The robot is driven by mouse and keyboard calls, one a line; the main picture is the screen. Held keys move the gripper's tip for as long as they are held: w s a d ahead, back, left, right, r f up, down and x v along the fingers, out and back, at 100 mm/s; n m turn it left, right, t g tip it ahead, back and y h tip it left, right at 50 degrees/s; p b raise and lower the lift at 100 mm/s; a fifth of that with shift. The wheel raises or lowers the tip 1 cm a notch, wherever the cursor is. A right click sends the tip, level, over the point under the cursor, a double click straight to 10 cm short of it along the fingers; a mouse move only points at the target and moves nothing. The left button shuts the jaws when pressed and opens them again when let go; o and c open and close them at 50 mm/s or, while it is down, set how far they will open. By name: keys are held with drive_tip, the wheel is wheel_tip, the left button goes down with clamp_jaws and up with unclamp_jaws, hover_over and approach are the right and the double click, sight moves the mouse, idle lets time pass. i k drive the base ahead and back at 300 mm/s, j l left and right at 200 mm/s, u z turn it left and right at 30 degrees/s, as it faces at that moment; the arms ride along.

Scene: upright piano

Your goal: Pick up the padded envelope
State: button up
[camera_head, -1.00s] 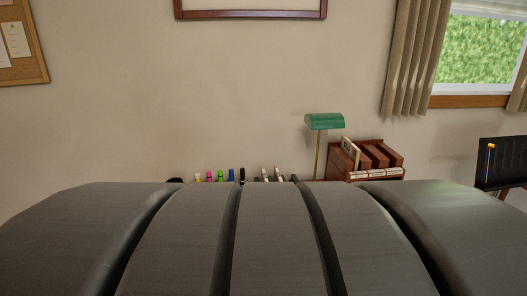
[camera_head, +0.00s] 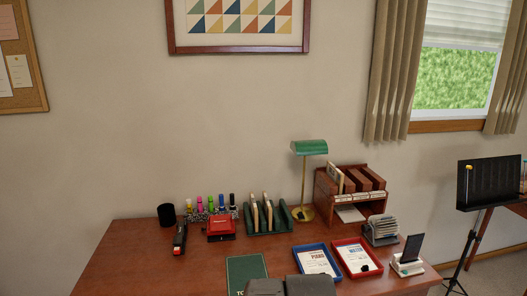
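I cannot make out a padded envelope for certain in this view. Cream-coloured upright items (camera_head: 254,215) stand in a dark green slotted rack (camera_head: 283,216) on the wooden desk, but they are too small to identify. A flat pale item (camera_head: 349,214) lies in the lower opening of the wooden desk organizer (camera_head: 325,199). Dark grey shapes at the bottom edge seem to be part of my arm, over the front of the desk. My gripper's fingers do not show.
The wooden desk (camera_head: 130,262) also holds a red box (camera_head: 221,229), a black stapler (camera_head: 180,238), a green book (camera_head: 245,268), a blue tray (camera_head: 296,254), a red tray (camera_head: 336,252) and a green lamp (camera_head: 309,148). A music stand (camera_head: 487,183) is at right. The desk's left front is clear.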

sight(267, 209)
drive_tip(key=k+z, duration=0.1)
drive_tip(key=z, duration=0.15)
drive_tip(key=i+l+u, duration=0.35)
drive_tip(key=u, duration=0.15)
drive_tip(key=i+l+u, duration=0.45)
